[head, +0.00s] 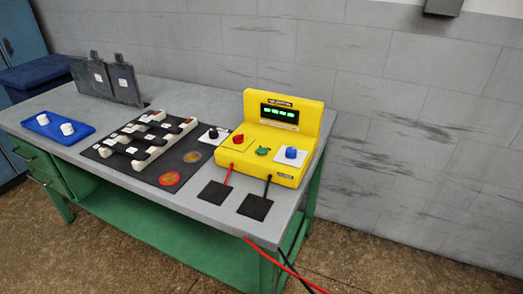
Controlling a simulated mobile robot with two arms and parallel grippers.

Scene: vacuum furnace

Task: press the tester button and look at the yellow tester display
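The yellow tester (278,143) stands at the right end of the grey-topped workbench. Its dark display (279,113) is lit with green characters, too small to read for sure. On its sloped front are a red knob or button (239,139), a green button-like part (262,151) and a blue one (291,153) on a white plate. I cannot tell from the picture which is the tester button. A red and a black lead run from the tester to two dark square pads (215,192) in front of it. Neither of my grippers is in view.
A black mat (185,161) with white and dark blocks lies left of the tester. A blue tray (77,131) holds two white pieces. Dark plates (125,84) stand at the back. A small black knob (213,133) sits on a white plate. Cables hang over the front edge.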

